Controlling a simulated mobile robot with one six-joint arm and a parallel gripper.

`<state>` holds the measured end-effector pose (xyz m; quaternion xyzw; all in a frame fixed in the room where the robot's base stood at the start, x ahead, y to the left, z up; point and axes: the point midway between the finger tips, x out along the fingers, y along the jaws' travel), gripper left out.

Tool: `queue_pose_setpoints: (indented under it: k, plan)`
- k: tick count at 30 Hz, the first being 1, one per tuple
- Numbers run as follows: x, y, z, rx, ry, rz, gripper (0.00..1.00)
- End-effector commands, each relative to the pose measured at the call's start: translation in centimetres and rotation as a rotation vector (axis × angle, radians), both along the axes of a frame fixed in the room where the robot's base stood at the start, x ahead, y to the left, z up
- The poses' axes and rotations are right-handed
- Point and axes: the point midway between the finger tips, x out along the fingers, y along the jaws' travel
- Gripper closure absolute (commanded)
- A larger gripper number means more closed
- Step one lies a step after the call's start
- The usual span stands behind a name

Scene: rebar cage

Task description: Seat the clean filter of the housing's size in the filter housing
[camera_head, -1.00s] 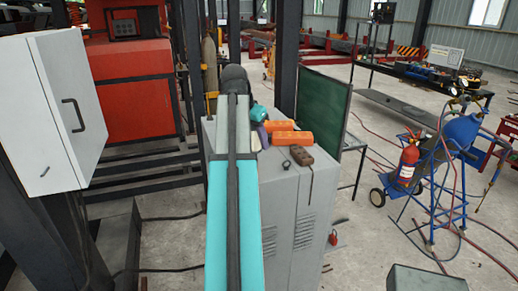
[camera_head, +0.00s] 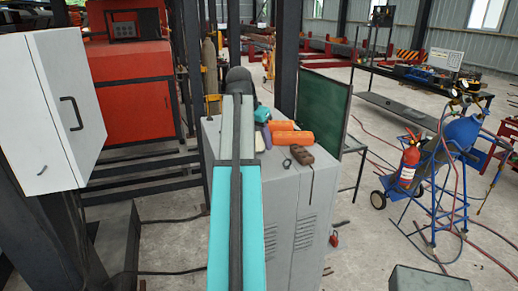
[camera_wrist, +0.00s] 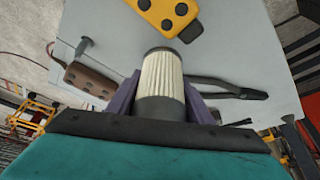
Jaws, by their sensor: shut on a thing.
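A filter (camera_wrist: 161,75) with white pleats, a grey rim at its far end and a dark grey base shows in the wrist view. My gripper (camera_wrist: 163,92) is shut on it, with a purple finger on each side of the dark base. The filter lies in front of the pale grey cabinet top (camera_wrist: 105,22); I cannot tell how far above it. In the head view my own arm hides most of the gripper and the filter. I cannot make out the filter housing in either view.
On the cabinet (camera_head: 290,185) lie orange blocks (camera_head: 293,138) and a brown block (camera_head: 302,155). The wrist view shows a yellow-orange block (camera_wrist: 175,14) ahead of the filter and a black-handled tool (camera_wrist: 230,88) at right. A white wall box (camera_head: 50,110) stands at left.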

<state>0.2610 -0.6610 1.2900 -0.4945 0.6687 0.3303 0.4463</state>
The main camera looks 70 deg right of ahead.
Motion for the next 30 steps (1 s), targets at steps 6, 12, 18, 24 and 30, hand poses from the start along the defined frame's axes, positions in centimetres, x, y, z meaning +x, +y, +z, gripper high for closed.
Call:
queue_pose_setpoints:
  k: [6, 12, 18, 24, 30]
  plan:
    - [0.0, 0.0, -1.9, -0.001, -0.001, 0.0, 0.82]
    - [0.0, 0.0, -1.8, -0.001, -0.001, 0.0, 0.82]
    - [0.0, 0.0, -1.9, -0.001, -0.001, 0.0, 0.82]
    - [0.0, 0.0, -2.2, 0.0, 0.0, 0.001, 0.41]
    - [0.1, 0.0, -2.2, 0.0, -0.001, 0.001, 0.35]
